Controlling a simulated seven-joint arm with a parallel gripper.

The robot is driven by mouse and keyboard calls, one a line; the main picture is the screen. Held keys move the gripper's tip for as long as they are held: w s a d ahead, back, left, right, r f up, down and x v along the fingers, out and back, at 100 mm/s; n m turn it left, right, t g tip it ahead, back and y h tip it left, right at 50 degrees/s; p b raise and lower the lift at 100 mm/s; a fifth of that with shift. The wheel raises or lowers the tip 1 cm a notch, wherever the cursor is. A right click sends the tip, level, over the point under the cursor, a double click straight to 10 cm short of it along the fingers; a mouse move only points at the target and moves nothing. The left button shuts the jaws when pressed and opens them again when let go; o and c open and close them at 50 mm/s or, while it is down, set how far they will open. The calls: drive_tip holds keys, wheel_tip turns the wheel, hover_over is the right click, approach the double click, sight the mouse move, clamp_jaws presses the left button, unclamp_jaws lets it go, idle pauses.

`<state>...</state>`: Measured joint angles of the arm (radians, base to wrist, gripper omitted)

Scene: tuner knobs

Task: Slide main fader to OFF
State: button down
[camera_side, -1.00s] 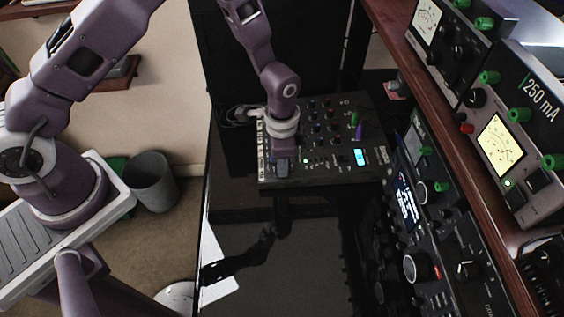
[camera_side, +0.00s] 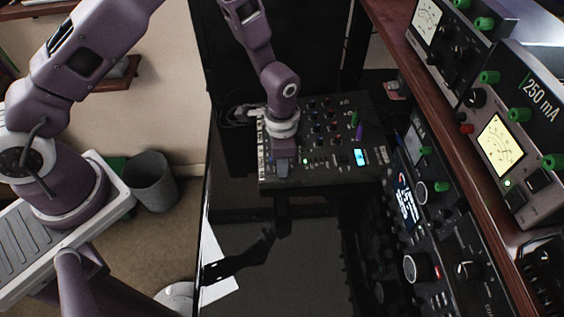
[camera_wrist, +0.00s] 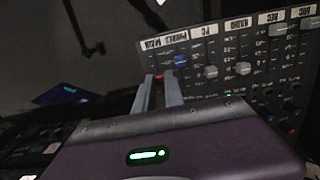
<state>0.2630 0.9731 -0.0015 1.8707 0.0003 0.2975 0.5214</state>
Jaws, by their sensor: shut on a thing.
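The mixer (camera_side: 330,170) lies on the dark glossy desk, with a row of faders along its left edge in the side view. In the wrist view its labelled fader strip (camera_wrist: 226,28) appears upside down. A small red cap (camera_wrist: 158,77), seemingly the main fader at the end of the row, sits between the fingertips. A blue fader cap (camera_wrist: 180,61) stands just beside it. My gripper (camera_wrist: 160,83) points at the panel with its fingers close together, shut on the red cap. In the side view my gripper (camera_side: 283,165) is over the mixer's front left part and hides the fader there.
Grey fader caps (camera_wrist: 211,71) line up beside the blue one. Knobs (camera_side: 325,115) and a lit blue display (camera_side: 360,157) fill the rest of the mixer. A rack of radio gear (camera_side: 430,200) stands at right. The desk in front of the mixer is clear.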

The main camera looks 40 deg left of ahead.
sight(266, 174)
drive_tip(key=shift+s+a+f, duration=0.15)
drive_tip(key=shift+s+a, duration=1.25)
drive_tip(key=c, duration=1.7)
unclamp_jaws()
drive_tip(key=shift+s+a, duration=0.1)
drive_tip(key=shift+c, duration=0.2)
drive_tip(key=shift+o, duration=0.2)
drive_tip(key=shift+r, duration=0.2)
wheel_tip(266, 174, up, 7)
drive_tip(key=shift+f, duration=0.15)
